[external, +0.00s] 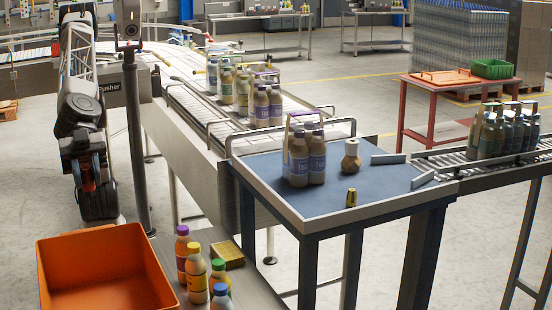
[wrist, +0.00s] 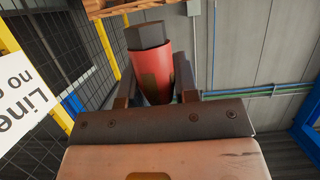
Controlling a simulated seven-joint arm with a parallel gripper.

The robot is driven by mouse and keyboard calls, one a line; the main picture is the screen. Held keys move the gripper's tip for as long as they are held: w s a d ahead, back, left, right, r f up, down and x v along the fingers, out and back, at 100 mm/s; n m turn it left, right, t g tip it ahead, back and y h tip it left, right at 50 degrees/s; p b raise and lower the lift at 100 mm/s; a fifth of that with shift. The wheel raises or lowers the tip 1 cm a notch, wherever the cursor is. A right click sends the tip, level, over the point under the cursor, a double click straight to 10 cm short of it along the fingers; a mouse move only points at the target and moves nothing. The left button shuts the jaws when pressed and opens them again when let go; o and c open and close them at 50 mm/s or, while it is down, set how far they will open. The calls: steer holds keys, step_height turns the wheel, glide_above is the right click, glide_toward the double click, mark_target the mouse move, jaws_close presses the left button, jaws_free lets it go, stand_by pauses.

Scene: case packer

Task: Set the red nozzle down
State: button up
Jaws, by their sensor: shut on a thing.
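In the wrist view, the red nozzle (wrist: 158,76) is a red cylinder with a dark, faceted end. It sits between the two dark fingers of my gripper (wrist: 156,84), which is shut on it. The nozzle is held off any surface that I can see, with a grey wall behind it.
An orange bin (external: 105,268) stands at the front left beside several capped bottles (external: 196,275) and a gold block (external: 228,255). The blue-topped table (external: 268,180) carries bottles, a small brass piece (external: 351,197) and a round-bodied item (external: 351,160). A post (external: 137,150) stands close to my arm.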

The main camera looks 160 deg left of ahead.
steer(key=a+f, duration=0.3)
steer(key=f, duration=1.1)
steer(key=a+f, duration=0.4)
steer(key=f, duration=1.1)
steer(key=shift+f, duration=0.25)
stand_by(3.7)
